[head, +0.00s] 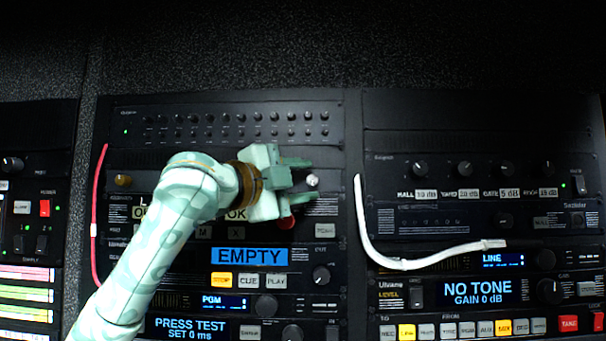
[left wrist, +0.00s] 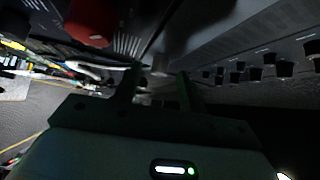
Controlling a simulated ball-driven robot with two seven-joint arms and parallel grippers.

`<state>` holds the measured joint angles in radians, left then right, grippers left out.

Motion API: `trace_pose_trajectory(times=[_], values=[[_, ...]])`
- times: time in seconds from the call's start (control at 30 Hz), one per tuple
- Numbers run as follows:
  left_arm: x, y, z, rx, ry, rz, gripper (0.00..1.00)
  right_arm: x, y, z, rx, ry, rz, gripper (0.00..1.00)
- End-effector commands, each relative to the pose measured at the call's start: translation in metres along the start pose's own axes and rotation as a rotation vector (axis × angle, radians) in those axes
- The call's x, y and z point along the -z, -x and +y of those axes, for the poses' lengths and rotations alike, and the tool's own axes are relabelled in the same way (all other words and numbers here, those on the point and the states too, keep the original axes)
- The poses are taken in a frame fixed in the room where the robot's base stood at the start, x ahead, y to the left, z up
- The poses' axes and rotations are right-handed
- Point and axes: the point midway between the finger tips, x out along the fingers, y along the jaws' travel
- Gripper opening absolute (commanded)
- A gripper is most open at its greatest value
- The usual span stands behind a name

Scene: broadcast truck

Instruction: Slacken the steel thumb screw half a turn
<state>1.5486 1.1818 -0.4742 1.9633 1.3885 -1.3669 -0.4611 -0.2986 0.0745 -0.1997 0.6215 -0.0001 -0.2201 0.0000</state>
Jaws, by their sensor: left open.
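The steel thumb screw (head: 312,181) is a small pale silver knob at the right end of a dark rack panel in the head view. My left gripper (head: 303,180) is open in front of the panel, with one finger above the screw's height and one below it. From the head view I cannot tell whether the fingers touch the screw. In the left wrist view the two fingers of the left gripper (left wrist: 160,76) stand apart. A small greyish shape lies between their tips, too dark to make out clearly. My right gripper is not in view.
A red button (head: 287,223) sits just below the gripper; a red knob (left wrist: 92,20) shows large in the left wrist view. A brass screw (head: 123,180) is at the panel's left end. A white cable (head: 372,246) hangs on the right and a red cable (head: 96,210) on the left.

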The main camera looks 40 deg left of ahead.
Motion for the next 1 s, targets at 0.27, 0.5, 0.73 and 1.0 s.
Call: trace_pose_trajectory(times=[0.27, 0.5, 0.73, 1.0], values=[[0.0, -0.005, 0.001, -0.001, -0.001, -0.001, 0.41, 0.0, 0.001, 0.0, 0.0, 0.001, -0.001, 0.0], [0.0, -0.005, 0.001, -0.001, -0.001, -0.001, 0.0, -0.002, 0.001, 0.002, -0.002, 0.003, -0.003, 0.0], [0.0, -0.005, 0.002, 0.003, 0.005, 0.0, 0.0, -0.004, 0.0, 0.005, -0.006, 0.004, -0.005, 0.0], [0.0, -0.005, 0.007, 0.071, 0.073, 0.004, 0.0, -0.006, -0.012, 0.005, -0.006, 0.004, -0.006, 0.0]])
